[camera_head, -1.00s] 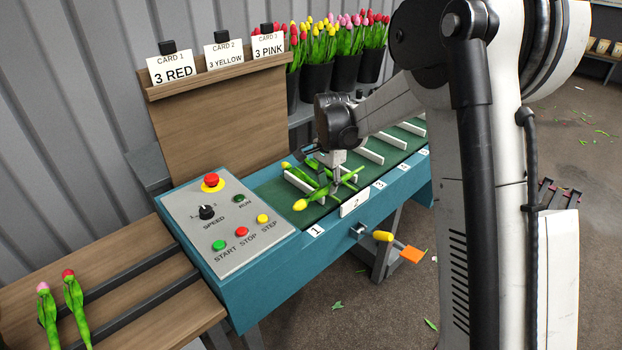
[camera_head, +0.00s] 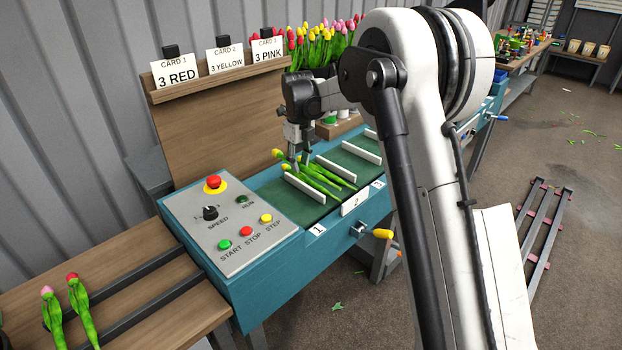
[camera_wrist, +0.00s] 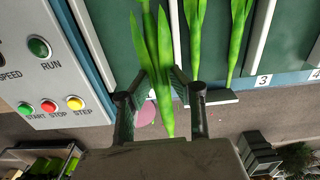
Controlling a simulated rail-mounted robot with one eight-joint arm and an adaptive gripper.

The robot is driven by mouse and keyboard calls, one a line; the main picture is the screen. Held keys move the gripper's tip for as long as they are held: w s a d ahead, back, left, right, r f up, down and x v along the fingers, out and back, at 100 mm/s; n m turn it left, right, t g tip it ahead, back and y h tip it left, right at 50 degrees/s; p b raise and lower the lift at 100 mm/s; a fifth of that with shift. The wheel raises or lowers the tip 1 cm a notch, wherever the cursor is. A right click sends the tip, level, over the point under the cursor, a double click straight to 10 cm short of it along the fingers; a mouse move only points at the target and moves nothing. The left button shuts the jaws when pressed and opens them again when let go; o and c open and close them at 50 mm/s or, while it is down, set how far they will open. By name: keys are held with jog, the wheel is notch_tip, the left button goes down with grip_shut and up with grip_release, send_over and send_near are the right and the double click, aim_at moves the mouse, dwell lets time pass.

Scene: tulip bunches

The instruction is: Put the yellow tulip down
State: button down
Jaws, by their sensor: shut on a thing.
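My gripper (camera_head: 297,158) is above the near end of the green belt (camera_head: 297,205). In the wrist view its fingers (camera_wrist: 160,82) are closed around the stem of a tulip (camera_wrist: 162,105). A yellow head (camera_head: 278,154) shows just left of the fingers in the head view; the stems overlap there, so I cannot tell its link to the held stem for sure. Two more green stems with leaves (camera_wrist: 195,40) (camera_wrist: 238,42) lie side by side to the right of the held one, between white dividers. I cannot tell whether the held tulip touches the belt.
White dividers (camera_head: 304,189) split the belt, with number plates 1 (camera_head: 317,230) and 2 along its front edge. The control panel (camera_head: 225,225) is at the left. A card board (camera_head: 220,115) stands behind. A pink and a red tulip (camera_head: 82,310) lie at lower left.

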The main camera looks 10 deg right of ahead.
jog(key=w+d+f, duration=0.2)
jog(key=w, duration=0.1)
jog(key=w+d+f, duration=0.2)
jog(key=w, duration=0.1)
jog(key=w+d+f, duration=0.2)
jog(key=w+f, duration=0.1)
jog(key=shift+w+d, duration=0.3)
jog(key=shift+f, duration=1.95)
jog(key=shift+f+b, duration=0.3)
jog(key=shift+b, duration=0.2)
jog(key=c, duration=1.9)
grip_release()
jog(key=shift+o, duration=0.2)
